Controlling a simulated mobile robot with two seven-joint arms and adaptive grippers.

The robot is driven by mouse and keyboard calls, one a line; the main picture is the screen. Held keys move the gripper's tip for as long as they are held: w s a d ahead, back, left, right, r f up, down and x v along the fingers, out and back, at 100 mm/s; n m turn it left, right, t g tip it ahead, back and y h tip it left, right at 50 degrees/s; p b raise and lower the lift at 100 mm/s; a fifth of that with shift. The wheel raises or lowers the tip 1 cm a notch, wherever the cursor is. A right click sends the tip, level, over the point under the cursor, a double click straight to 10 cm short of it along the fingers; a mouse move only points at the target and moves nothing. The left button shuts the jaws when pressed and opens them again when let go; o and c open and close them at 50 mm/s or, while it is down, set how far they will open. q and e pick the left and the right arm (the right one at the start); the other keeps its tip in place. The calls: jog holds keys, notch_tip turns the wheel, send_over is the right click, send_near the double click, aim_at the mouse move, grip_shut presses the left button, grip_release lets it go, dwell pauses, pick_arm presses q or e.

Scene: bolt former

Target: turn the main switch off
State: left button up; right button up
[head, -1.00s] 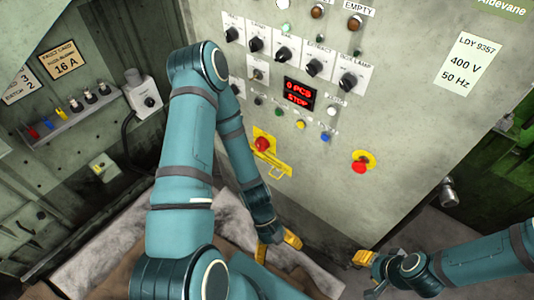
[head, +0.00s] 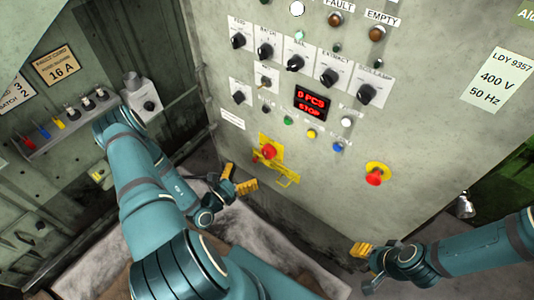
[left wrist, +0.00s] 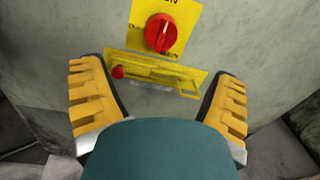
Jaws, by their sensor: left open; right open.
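The main switch is a red rotary knob (head: 269,152) on a yellow plate low on the grey control panel. It also shows in the left wrist view as a red knob (left wrist: 161,33), its grip bar tilted slightly from vertical. A yellow bracket (left wrist: 155,68) with a small red knob at its left end sits just below it. My left gripper (head: 238,182) is open and empty, below and left of the switch and apart from it. In the left wrist view its fingers (left wrist: 158,100) spread on both sides below the switch. My right gripper (head: 362,265) is open and empty at the lower right.
A red emergency button (head: 374,177) on a yellow disc sits right of the switch. Black selector knobs, small buttons and a red display (head: 310,101) reading "0 PCS STOP" are above. A grey box with a knob (head: 147,103) stands on the left wall.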

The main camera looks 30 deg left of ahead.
aim_at(265, 156)
pick_arm(q)
jog(key=w, duration=0.3)
jog(key=w+d+b, duration=0.1)
jog(key=w, duration=0.7)
jog(key=shift+w+d+b, duration=0.15)
jog(key=shift+d+b, duration=0.2)
jog(key=shift+d, duration=0.05)
jog(key=c, duration=1.3)
